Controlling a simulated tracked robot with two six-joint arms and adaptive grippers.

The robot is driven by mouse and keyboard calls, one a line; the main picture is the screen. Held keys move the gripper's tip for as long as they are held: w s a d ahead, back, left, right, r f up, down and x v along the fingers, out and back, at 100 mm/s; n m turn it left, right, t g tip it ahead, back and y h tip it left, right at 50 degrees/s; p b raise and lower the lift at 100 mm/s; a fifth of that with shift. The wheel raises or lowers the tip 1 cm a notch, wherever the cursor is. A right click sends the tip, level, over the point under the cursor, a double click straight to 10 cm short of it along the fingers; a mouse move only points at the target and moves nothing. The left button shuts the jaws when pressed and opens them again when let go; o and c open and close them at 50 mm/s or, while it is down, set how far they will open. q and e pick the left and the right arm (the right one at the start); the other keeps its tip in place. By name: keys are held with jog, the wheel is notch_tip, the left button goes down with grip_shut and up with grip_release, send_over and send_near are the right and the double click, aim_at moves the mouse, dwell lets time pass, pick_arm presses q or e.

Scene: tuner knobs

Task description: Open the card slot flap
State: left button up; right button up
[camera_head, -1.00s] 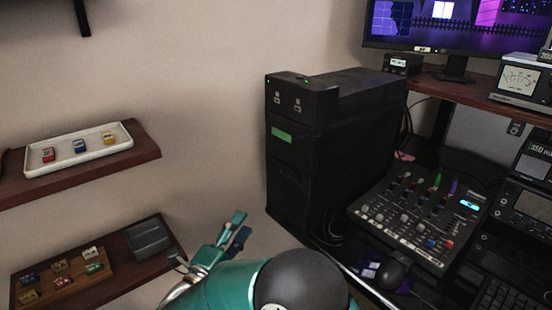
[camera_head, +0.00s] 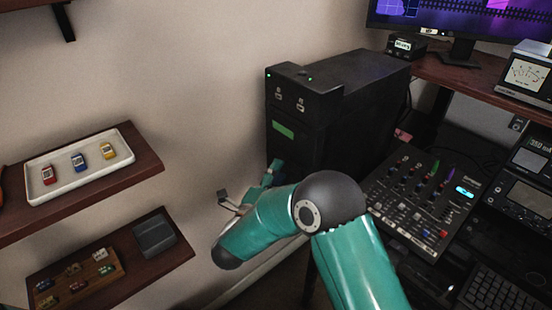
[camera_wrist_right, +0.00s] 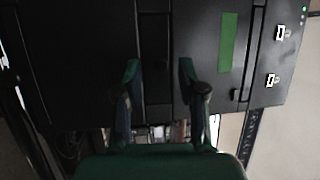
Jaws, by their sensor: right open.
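The black tower (camera_head: 335,115) stands against the wall, with a green label (camera_head: 283,131) on its front. The wrist view shows the tower front (camera_wrist_right: 85,60) turned sideways, with the green label (camera_wrist_right: 228,42) and dark panels divided by seams. I cannot tell for certain which panel is the card slot flap; no panel visibly stands out. My right gripper (camera_head: 246,185) is open in front of the tower's lower front, partly hidden by my own arm. In the wrist view its fingers (camera_wrist_right: 160,82) are apart, with nothing between them, facing the dark panels. My left gripper is not in view.
A mixer (camera_head: 425,195) and keyboard (camera_head: 495,298) lie right of the tower. Bare wall lies between shelves and tower.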

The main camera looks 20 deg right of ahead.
jog(key=shift+w+d, duration=0.4)
grip_shut()
